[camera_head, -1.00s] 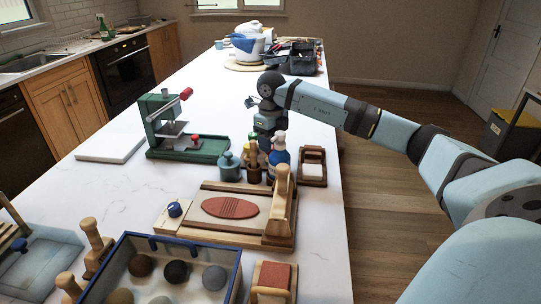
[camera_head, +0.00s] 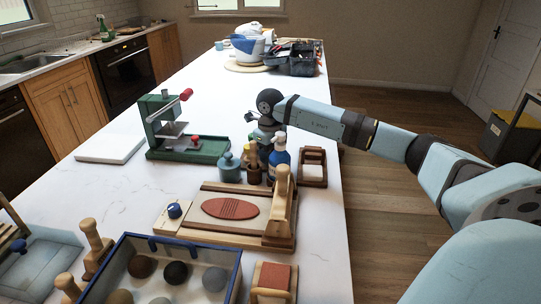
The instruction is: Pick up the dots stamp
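No dots stamp can be told apart by its pattern. Several wooden-handled tools, perhaps stamps, are in view: one (camera_head: 92,236) and another (camera_head: 68,284) stand at the front left. A small holder (camera_head: 254,174) with upright tools stands mid-counter, beside a blue bottle (camera_head: 280,150). My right gripper (camera_head: 256,140) is above and just behind this holder, pointing down. Its fingers are small and partly hidden by the tools and bottle, so I cannot tell whether it is open or touching anything. My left gripper is not in view.
A green press (camera_head: 188,148) and a teal jar (camera_head: 229,168) stand left of the holder. A blue-rimmed box (camera_head: 236,262) of balls is in front. The counter's right edge is close.

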